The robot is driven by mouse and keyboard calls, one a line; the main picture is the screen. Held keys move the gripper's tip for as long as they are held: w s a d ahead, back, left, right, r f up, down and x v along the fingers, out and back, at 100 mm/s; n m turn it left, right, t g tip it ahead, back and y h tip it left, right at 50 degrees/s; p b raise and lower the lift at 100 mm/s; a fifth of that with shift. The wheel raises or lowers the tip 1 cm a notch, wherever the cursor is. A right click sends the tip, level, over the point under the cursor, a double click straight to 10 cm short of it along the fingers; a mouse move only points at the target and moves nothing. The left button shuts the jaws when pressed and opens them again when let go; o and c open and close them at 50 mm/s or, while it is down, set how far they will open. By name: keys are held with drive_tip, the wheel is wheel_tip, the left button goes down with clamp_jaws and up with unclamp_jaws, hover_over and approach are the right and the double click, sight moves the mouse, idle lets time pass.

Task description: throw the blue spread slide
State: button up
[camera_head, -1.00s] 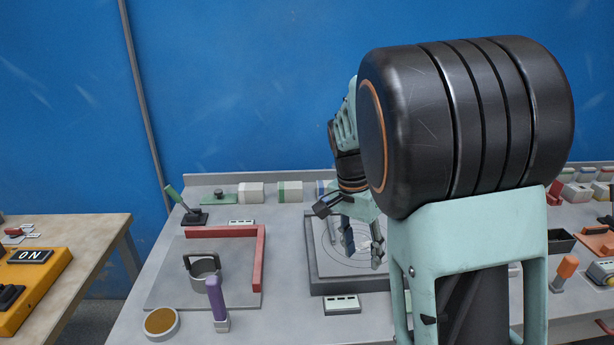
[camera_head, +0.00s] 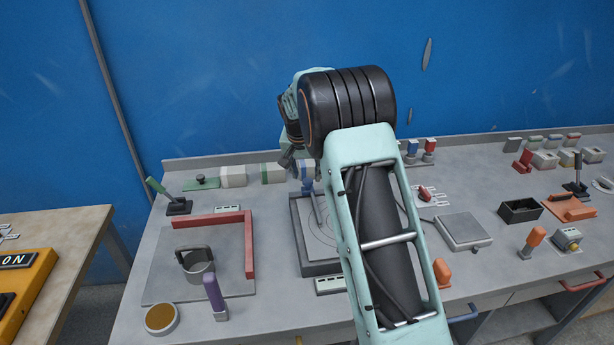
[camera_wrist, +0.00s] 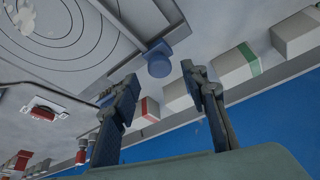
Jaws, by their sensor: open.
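The blue spread slide shows as a blue rounded knob (camera_wrist: 158,60) by the corner of a grey plate with circular lines (camera_wrist: 60,35) in the wrist view. In the head view, a bit of blue (camera_head: 307,186) shows at the back edge of the same plate (camera_head: 320,268). My gripper (camera_wrist: 160,76) is open, with its two fingers apart and nothing between them that I can see held. The knob appears just beyond the fingertips; I cannot tell the distance. In the head view my arm hides much of the plate and most of the gripper.
White blocks with coloured bands, one with green (camera_wrist: 236,66), stand in a row along the back. A grey box (camera_head: 463,231) stands right.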

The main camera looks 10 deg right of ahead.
sight(308, 180)
drive_tip(key=shift+x, duration=1.55)
clamp_jaws()
